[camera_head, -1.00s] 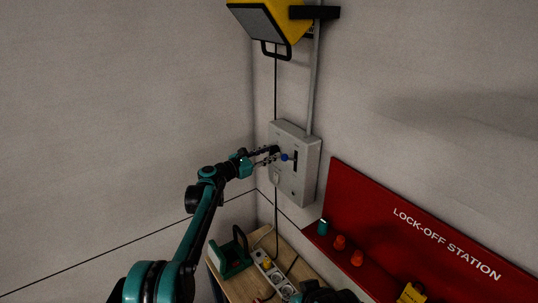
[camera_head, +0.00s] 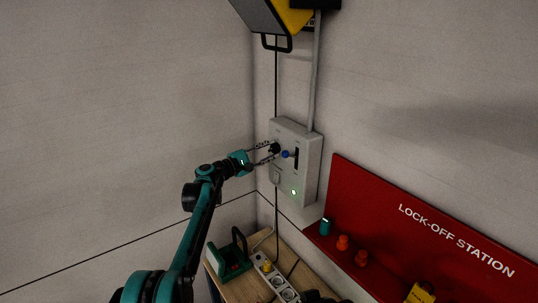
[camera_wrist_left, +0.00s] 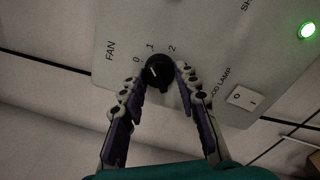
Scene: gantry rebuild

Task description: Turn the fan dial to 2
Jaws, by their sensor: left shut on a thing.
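The fan dial (camera_wrist_left: 157,72) is a round black knob with a white pointer mark, on the grey control box (camera_head: 309,181). Marks 0, 1 and 2 curve around its far side in the left wrist view. The pointer is on the left part of the dial; I cannot tell exactly which mark it lines up with. My left gripper (camera_wrist_left: 158,78) has one finger on each side of the dial and is shut on it. In the head view the left gripper (camera_head: 270,153) reaches the box from the left, partly around the dial (camera_head: 275,148). My right gripper is not clearly seen.
A blue knob (camera_head: 285,154) sits close right of the dial. A white lamp switch (camera_wrist_left: 242,97) and a lit green light (camera_wrist_left: 308,30) are on the box. Below are a wooden bench (camera_head: 240,289), a power strip (camera_head: 277,281) and a red lock-off board (camera_head: 350,205).

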